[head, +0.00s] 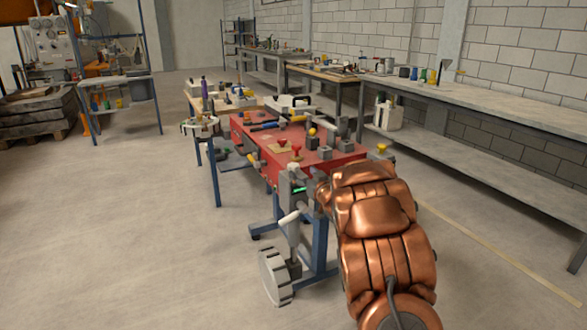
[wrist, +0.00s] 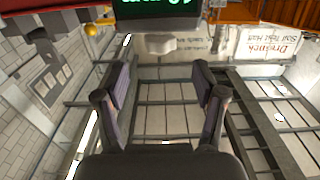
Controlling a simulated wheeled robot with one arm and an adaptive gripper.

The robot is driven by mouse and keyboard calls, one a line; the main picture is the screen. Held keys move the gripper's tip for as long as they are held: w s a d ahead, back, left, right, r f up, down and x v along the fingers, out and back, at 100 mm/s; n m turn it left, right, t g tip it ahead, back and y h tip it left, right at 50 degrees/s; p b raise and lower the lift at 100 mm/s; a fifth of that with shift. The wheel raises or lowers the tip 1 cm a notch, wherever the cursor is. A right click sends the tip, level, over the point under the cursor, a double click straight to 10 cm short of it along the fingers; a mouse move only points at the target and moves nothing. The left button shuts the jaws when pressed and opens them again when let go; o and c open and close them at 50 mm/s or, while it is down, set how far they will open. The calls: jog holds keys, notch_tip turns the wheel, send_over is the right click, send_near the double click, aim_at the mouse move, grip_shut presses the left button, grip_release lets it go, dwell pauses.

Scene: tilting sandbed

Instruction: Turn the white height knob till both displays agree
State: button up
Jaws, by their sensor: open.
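A dark display with green digits (wrist: 158,6) is at the top edge of the wrist view, cut off and not fully readable. A white rounded knob (wrist: 160,43) sticks out just below it. My gripper (wrist: 161,72) is open and empty, its two dark fingers apart. The knob is beyond the fingertips, roughly centred between them in the picture. In the head view a small green display (head: 299,190) sits on the near end of the red sandbed (head: 312,165), with a white handle-like part (head: 289,217) below. My copper arm hides the gripper there. I cannot make out a second display.
A large whitish ridged wheel (head: 275,276) stands low by the blue frame (head: 320,250). Tools and blocks lie on the sandbed. A long grey bench (head: 480,105) runs along the right wall. The floor at left is open.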

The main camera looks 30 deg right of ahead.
aim_at(296, 169)
jog(key=shift+w+d, duration=0.15)
jog(key=shift+w, duration=1.75)
jog(key=shift+w+d, duration=0.15)
jog(key=shift+w, duration=1.7)
jog(key=shift+c, duration=0.5)
jog(key=c, duration=1.1)
jog(key=shift+o, duration=0.2)
jog(key=shift+a+f+h+b, duration=0.1)
jog(key=shift+f+h+b, duration=0.2)
jog(key=shift+b, duration=0.3)
